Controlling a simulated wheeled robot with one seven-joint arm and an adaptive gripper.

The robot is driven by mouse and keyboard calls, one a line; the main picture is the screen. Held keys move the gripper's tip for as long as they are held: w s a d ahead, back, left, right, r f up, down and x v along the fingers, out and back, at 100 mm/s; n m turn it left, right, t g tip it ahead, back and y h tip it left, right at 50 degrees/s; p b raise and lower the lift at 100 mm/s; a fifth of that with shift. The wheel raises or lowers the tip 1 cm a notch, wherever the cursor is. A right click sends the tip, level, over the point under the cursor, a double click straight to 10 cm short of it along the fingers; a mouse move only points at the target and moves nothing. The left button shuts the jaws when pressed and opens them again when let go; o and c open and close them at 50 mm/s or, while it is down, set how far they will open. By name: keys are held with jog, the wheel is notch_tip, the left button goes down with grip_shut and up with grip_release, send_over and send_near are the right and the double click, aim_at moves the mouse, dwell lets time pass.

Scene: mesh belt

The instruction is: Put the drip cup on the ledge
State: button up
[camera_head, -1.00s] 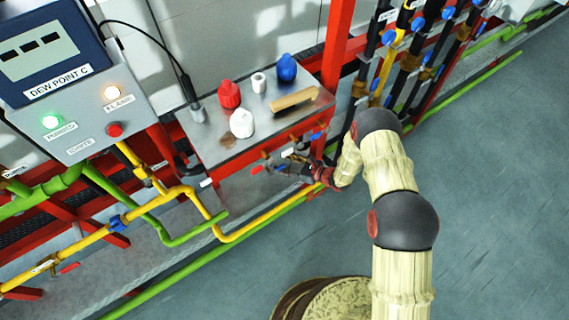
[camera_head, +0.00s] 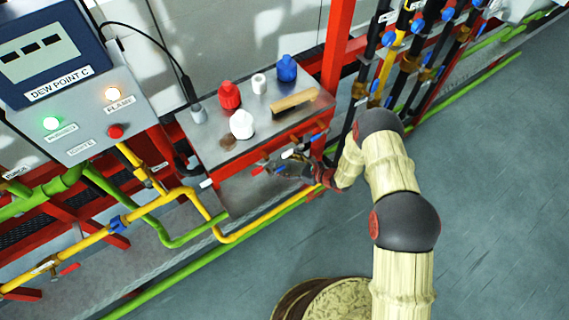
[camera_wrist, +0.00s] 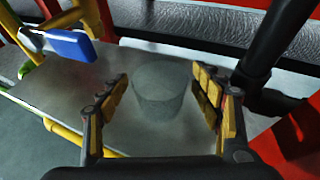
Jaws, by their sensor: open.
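The drip cup (camera_wrist: 158,98) looks like a clear, greyish tumbler in the wrist view. It stands upright on a flat grey surface (camera_wrist: 60,92), between the yellow-padded fingers of my gripper (camera_wrist: 162,88). The fingers are open, with a gap visible on both sides of the cup. In the head view my gripper (camera_head: 283,168) is low, just in front of the red-framed bench, and I cannot make out the cup there. The bench's steel top (camera_head: 203,141) is a flat ledge above the gripper; I cannot tell whether it is the task's ledge.
The steel top carries a red bottle (camera_head: 229,96), a white bottle (camera_head: 241,125), a small white cylinder (camera_head: 259,83), a blue bottle (camera_head: 287,68) and a wooden brush (camera_head: 294,102). Its front left has some bare room. Blue-handled valves and pipes (camera_head: 390,50) crowd the right.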

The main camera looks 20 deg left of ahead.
jog(key=p+v, duration=0.2)
jog(key=v, duration=0.9)
jog(key=shift+d, duration=0.25)
